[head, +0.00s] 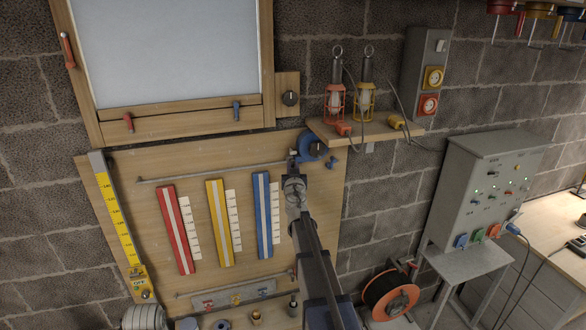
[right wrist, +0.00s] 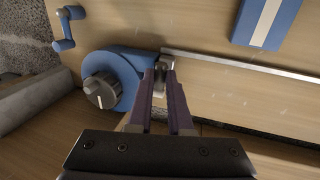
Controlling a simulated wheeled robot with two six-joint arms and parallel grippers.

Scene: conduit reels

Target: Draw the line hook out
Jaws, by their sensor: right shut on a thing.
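A blue reel (head: 311,146) with a dark round knob is fixed at the board's upper right corner. In the right wrist view the same reel (right wrist: 118,78) shows with its grey knob facing me. My right gripper (head: 292,163) is at the reel's left side in the head view. Its two fingers (right wrist: 161,76) are shut on a small grey metal piece, the line hook (right wrist: 160,85), right beside the reel's mouth. The fingers hide part of the hook, and I cannot make out any line. My left gripper is not in view.
A thin metal rail (head: 215,172) runs along the board from beside the reel. Red, yellow (head: 217,222) and blue strips (head: 262,215) lie below it. A wooden shelf (head: 385,136) with two caged lamps is close to the reel's right. A small blue crank (right wrist: 67,27) sits near the reel.

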